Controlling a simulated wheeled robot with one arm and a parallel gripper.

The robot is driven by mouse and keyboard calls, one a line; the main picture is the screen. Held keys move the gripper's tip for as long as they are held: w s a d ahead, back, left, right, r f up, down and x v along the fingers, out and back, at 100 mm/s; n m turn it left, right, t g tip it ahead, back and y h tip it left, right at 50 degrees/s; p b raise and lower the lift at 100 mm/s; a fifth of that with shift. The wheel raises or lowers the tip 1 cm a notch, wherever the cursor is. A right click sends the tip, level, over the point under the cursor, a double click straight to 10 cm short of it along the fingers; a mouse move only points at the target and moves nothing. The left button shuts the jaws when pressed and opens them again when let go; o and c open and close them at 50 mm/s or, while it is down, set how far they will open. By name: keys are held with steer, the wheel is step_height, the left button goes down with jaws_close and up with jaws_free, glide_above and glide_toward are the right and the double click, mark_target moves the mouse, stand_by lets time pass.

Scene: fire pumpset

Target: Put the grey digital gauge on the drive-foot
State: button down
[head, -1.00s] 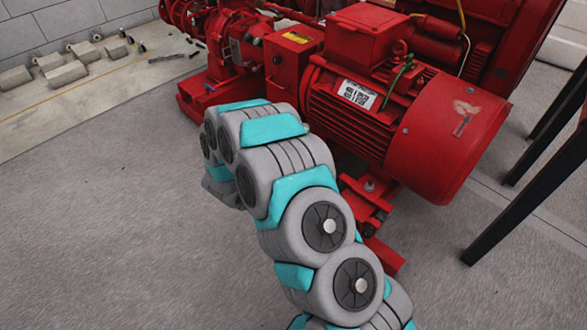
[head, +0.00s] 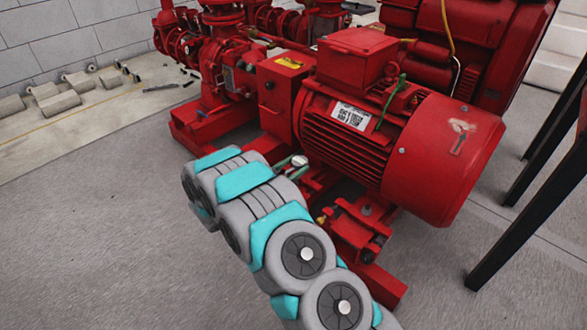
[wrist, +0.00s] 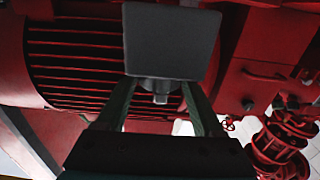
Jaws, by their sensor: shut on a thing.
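In the wrist view my gripper (wrist: 163,92) is shut on the grey digital gauge (wrist: 172,38), its two dark green fingers on either side of the stem below the square dark grey body. The motor's finned side is behind the gauge. In the head view my arm hides most of the gripper. A small pale round thing (head: 299,161) shows just past the arm's end, beside the motor; I cannot tell whether it is part of the gauge. A red foot and bracket (head: 352,228) lies under the motor, probably the drive-foot.
The red motor (head: 345,135) with a white label stands close beyond my arm. Red pump pipework (head: 222,75) is to its left. Dark table legs (head: 535,190) stand at the right. The grey floor (head: 90,240) at the left is clear.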

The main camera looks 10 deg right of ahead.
mark_target(294, 158)
steer(key=w, duration=0.4)
steer(key=shift+w+d+f, duration=0.1)
steer(key=shift+w+d, duration=0.05)
steer(key=shift+d, duration=0.2)
steer(key=shift+f+b, duration=0.55)
steer(key=shift+f, duration=1.3)
jaws_free()
steer(key=p+v, duration=0.1)
steer(key=v, duration=1.1)
steer(key=shift+r+p, duration=0.1)
steer(key=shift+p, duration=0.2)
